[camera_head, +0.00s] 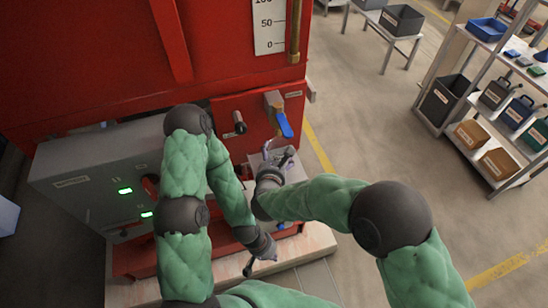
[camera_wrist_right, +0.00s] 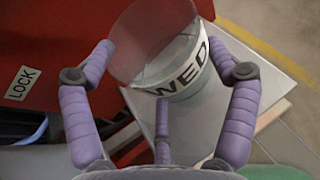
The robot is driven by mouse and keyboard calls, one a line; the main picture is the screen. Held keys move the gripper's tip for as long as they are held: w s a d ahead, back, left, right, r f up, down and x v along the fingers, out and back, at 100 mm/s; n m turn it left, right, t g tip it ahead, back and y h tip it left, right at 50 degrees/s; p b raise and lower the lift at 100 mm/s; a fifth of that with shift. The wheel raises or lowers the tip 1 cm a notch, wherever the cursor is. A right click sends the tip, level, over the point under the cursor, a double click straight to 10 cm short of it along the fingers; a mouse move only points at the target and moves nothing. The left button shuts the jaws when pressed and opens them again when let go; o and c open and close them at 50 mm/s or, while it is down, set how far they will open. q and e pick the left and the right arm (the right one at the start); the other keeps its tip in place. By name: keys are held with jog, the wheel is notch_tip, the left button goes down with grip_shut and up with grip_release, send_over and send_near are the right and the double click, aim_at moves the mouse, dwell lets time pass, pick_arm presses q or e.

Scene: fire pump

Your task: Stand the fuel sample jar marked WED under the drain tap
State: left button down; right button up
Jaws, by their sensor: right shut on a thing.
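The clear jar marked WED (camera_wrist_right: 186,72) fills the top middle of the right wrist view, with black letters on a white band. My right gripper (camera_wrist_right: 160,55) is shut on it, with purple fingers on both sides. In the head view my right gripper (camera_head: 276,165) is just below the drain tap with the blue lever (camera_head: 284,124), on the red panel. The jar is mostly hidden there, and I cannot tell whether it touches the surface beneath. My left gripper (camera_head: 252,266) is low over the pump base; its fingers are too small to read.
A grey control box (camera_head: 90,185) with green lights stands left of my arms. A LOCK label (camera_wrist_right: 22,83) is on the red panel in the right wrist view. A shelf rack (camera_head: 465,120) with bins stands at the right, and the floor between is clear.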

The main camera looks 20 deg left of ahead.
jog(key=shift+f, duration=0.15)
jog(key=o, duration=1)
jog(key=shift+o, duration=0.2)
jog(key=shift+s+r, duration=0.1)
jog(key=shift+r, duration=0.15)
jog(key=p+v, duration=0.2)
jog(key=v, duration=0.9)
jog(key=shift+s+p, duration=0.4)
jog(key=shift+d+r, duration=0.1)
